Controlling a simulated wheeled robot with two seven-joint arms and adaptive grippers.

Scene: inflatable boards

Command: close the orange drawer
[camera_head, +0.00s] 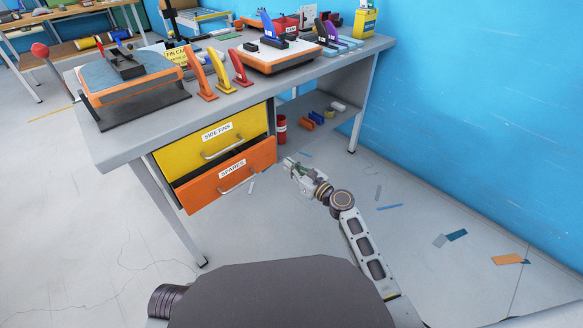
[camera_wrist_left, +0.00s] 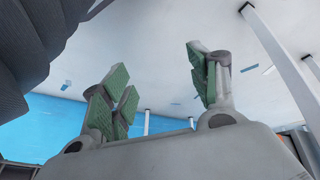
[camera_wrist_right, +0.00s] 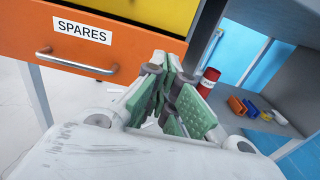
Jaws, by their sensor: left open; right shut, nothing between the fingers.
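The orange drawer (camera_head: 232,180), labelled SPARES, is the lower drawer under the workbench. It stands partly out, with a dark gap above its front, and it has a metal bar handle (camera_wrist_right: 77,64). My right gripper (camera_head: 291,164) is shut and empty, just right of the drawer front. In the right wrist view, its fingertips (camera_wrist_right: 172,75) appear close to the front's right edge; I cannot tell whether they touch. My left gripper (camera_wrist_left: 158,80) is open and empty in the left wrist view, away from the drawer; the head view does not show its fingers.
The yellow SIDE FINS drawer (camera_head: 213,141) sits above the orange one. The grey workbench (camera_head: 210,107) carries fins and boards. A red can (camera_head: 281,128) stands on the shelf to the right. Scraps lie on the floor, with open floor in front.

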